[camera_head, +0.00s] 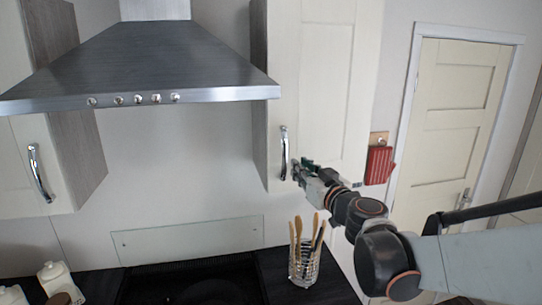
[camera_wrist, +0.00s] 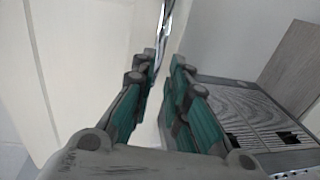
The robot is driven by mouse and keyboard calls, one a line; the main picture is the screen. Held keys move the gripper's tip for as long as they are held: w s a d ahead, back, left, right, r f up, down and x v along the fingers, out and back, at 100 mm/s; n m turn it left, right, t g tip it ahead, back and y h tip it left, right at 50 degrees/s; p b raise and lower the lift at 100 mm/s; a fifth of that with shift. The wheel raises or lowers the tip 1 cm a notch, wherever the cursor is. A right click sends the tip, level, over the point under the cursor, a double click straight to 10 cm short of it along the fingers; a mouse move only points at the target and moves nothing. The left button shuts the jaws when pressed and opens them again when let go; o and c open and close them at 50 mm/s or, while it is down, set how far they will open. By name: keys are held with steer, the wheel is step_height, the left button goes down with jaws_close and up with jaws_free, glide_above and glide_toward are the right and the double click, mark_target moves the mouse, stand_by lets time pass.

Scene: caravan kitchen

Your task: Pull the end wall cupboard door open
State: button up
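The end wall cupboard door (camera_head: 325,75) is cream and appears shut, to the right of the extractor hood. Its upright chrome bar handle (camera_head: 284,152) is at the door's lower left. My gripper (camera_head: 302,170) is at the handle's lower end, just right of it in the head view. In the wrist view, the handle (camera_wrist: 163,40) runs down to my gripper's fingertips (camera_wrist: 164,66), closer to the left one. The green-padded fingers are apart with a gap between them. I cannot tell whether a finger touches the handle.
The steel extractor hood (camera_head: 150,65) juts out to the left. Another cupboard (camera_head: 35,165) hangs at far left. A glass of utensils (camera_head: 304,265) stands on the dark worktop below my gripper. A red item (camera_head: 378,165) hangs beside the cream room door (camera_head: 455,115) at right.

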mark_target(285, 156)
steer(key=p+x, duration=0.1)
steer(key=x, duration=1)
jaws_close()
steer(key=shift+s, duration=0.1)
